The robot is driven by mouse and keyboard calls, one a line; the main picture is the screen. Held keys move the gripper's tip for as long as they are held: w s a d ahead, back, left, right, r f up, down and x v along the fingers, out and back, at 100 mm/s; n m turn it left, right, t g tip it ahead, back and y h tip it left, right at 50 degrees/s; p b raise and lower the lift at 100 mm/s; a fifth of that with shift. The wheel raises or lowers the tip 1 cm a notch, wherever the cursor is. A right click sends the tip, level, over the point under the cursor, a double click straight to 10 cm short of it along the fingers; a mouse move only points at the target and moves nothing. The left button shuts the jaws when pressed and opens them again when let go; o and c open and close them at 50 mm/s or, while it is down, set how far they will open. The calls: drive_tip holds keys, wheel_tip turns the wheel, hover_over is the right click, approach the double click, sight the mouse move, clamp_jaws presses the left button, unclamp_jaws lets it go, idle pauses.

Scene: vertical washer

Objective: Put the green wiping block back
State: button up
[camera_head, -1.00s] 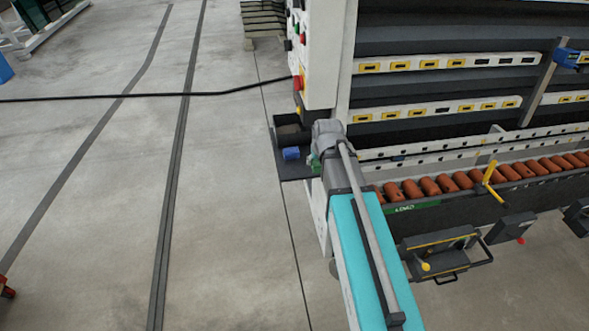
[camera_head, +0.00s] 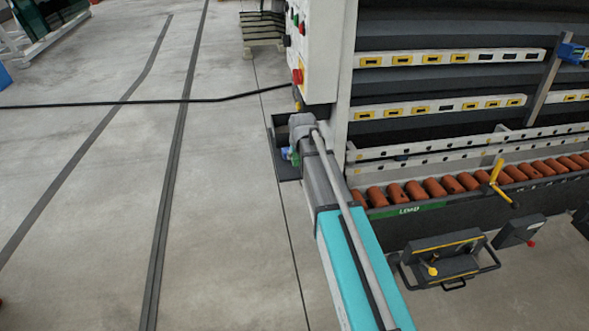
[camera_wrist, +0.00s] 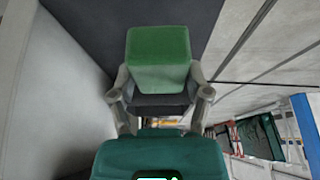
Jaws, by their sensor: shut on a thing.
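The green wiping block (camera_wrist: 158,58) is in my gripper (camera_wrist: 160,97), between the two fingers, in the wrist view. A dark band shows along the block's lower side, between the fingers. A dark flat surface (camera_wrist: 85,22) lies beyond the block; I cannot tell whether the block touches it. In the head view, my arm reaches to the dark side shelf (camera_head: 289,173) at the washer's left end. There my wrist hides most of the gripper and block; only a small green patch (camera_head: 295,159) shows.
A blue item (camera_head: 284,153) on the shelf is partly hidden by my wrist. The white control panel (camera_head: 312,50) stands just above, and the roller conveyor (camera_head: 435,188) runs to the right. A white wall (camera_wrist: 40,90) is close on the left in the wrist view. Floor at left is open.

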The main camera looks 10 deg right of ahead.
sight(294, 170)
drive_tip(key=shift+w+a+f+b, duration=0.25)
drive_tip(key=shift+w+f+b, duration=0.35)
drive_tip(key=shift+f, duration=0.25)
drive_tip(key=shift+w+a+f+b, duration=0.1)
drive_tip(key=shift+w+f+b, duration=0.2)
drive_tip(key=shift+f, duration=0.05)
drive_tip(key=shift+w+f+b, duration=0.15)
drive_tip(key=shift+f+b, duration=1.5)
drive_tip(key=shift+f, duration=0.15)
drive_tip(key=o, duration=1)
drive_tip(key=shift+r, duration=0.2)
drive_tip(key=p+v, duration=1.1)
drive_tip(key=v, duration=0.1)
